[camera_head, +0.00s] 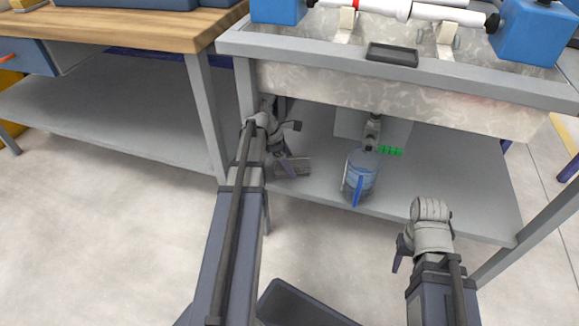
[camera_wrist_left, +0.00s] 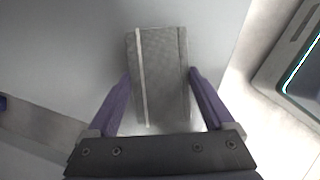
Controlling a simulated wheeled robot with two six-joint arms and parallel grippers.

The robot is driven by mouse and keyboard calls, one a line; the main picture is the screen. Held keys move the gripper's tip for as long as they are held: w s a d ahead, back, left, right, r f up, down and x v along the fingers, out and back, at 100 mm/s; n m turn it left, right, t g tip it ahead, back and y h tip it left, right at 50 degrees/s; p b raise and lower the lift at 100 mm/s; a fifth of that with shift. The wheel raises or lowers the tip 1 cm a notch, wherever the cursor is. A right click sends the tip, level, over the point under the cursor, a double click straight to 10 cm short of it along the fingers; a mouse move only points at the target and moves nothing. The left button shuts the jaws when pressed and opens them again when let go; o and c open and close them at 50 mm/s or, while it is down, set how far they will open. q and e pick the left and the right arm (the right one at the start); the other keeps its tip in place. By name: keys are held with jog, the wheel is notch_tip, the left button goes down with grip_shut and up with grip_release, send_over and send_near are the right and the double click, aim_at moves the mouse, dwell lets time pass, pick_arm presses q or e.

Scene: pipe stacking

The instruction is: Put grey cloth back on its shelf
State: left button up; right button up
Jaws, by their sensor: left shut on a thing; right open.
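The grey cloth (camera_wrist_left: 160,75) is a small folded rectangle with a pale stripe along one side. In the left wrist view it sits between the two purple fingers of my left gripper (camera_wrist_left: 162,95), which is shut on it. In the head view the cloth (camera_head: 293,166) is at the left end of the lower grey shelf (camera_head: 440,200), with my left gripper (camera_head: 285,163) at it. I cannot tell whether the cloth touches the shelf. My right arm is at the lower right in the head view, apart from the cloth; its fingertips are hardly visible.
A blue-tinted water bottle (camera_head: 360,175) stands on the lower shelf right of the cloth. A green object (camera_head: 390,151) is behind it. The bench top above carries blue blocks (camera_head: 535,32) and a white pipe. A table leg (camera_head: 205,110) stands left of my left arm.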

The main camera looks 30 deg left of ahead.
aim_at(292, 163)
pick_arm(q)
jog(key=shift+r, duration=0.1)
jog(key=shift+f, duration=0.25)
jog(key=o, duration=0.9)
jog(key=shift+r, duration=0.1)
jog(key=shift+r+p, duration=0.45)
jog(key=shift+r, duration=0.05)
jog(key=p+v, duration=0.2)
jog(key=shift+s+a+r, duration=0.1)
jog(key=shift+s+r, duration=0.05)
jog(key=shift+r, duration=0.2)
jog(key=s+a, duration=0.2)
jog(key=a, duration=0.1)
jog(key=s+a, duration=0.2)
jog(key=a, duration=0.1)
jog(key=s+a, duration=0.3)
jog(key=a, duration=0.1)
jog(key=shift+f, duration=0.3)
jog(key=shift+s+d, duration=0.1)
